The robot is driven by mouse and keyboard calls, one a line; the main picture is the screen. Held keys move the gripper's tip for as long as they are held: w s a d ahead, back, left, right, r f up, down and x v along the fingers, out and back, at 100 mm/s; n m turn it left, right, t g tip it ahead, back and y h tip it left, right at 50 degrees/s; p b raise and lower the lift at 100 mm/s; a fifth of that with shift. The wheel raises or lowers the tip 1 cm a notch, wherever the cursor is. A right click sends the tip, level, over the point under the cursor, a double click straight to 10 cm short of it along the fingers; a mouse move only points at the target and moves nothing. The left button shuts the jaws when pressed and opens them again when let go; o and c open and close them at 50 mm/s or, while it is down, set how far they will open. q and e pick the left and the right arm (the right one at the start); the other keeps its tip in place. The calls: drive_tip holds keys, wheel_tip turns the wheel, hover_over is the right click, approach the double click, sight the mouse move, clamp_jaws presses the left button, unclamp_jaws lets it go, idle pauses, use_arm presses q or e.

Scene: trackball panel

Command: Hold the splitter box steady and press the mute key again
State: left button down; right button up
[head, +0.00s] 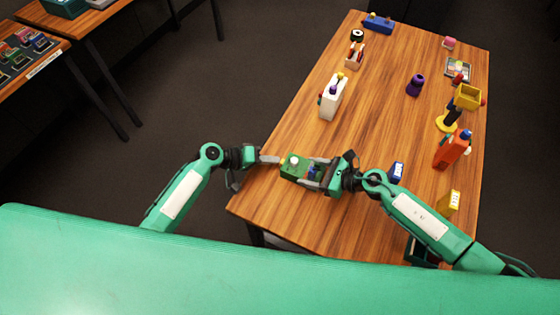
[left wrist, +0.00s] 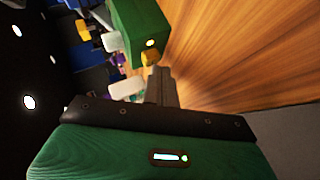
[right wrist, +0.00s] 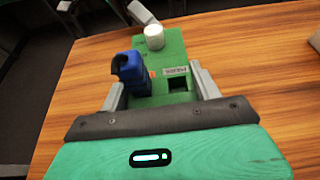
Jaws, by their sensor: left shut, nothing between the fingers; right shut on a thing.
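The green splitter box (head: 294,166) lies near the front left edge of the table. On its top, the right wrist view shows a white knob (right wrist: 154,37), a blue block (right wrist: 130,72), a small label and a dark square opening (right wrist: 179,84). My right gripper (head: 318,178) is shut on the box, with a finger along each side. My left gripper (head: 272,160) is shut and empty at the box's left end. In the left wrist view its fingertips are at a yellow key (left wrist: 151,57) below a lit round lamp (left wrist: 150,43); I cannot tell whether they touch.
A white box (head: 332,98), a purple piece (head: 415,85), an orange bottle-like object (head: 452,149) and a yellow-topped stand (head: 447,122) stand farther along the table (head: 375,140). A small blue block (head: 396,172) is near my right arm. The table's middle is clear.

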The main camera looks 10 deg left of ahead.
use_arm(q)
drive_tip(key=shift+s+d+f, duration=0.1)
drive_tip(key=shift+s+d, duration=0.25)
drive_tip(key=shift+d, duration=0.25)
use_arm(e)
drive_tip(key=shift+a, duration=0.1)
use_arm(q)
drive_tip(key=shift+a, duration=0.1)
use_arm(e)
drive_tip(key=shift+f, duration=0.1)
use_arm(q)
drive_tip(key=shift+w+a, duration=0.1)
drive_tip(key=shift+a, duration=0.2)
use_arm(e)
drive_tip(key=shift+d, duration=0.25)
drive_tip(key=shift+s, duration=0.1)
use_arm(q)
drive_tip(key=shift+w+a, duration=0.15)
drive_tip(key=shift+a, duration=0.25)
drive_tip(key=shift+w+a, duration=0.3)
drive_tip(key=shift+a, duration=0.45)
drive_tip(key=shift+w+a, duration=0.25)
drive_tip(key=shift+a, duration=0.5)
drive_tip(key=shift+w+a, duration=0.3)
drive_tip(key=shift+a, duration=0.45)
drive_tip(key=shift+a, duration=0.15)
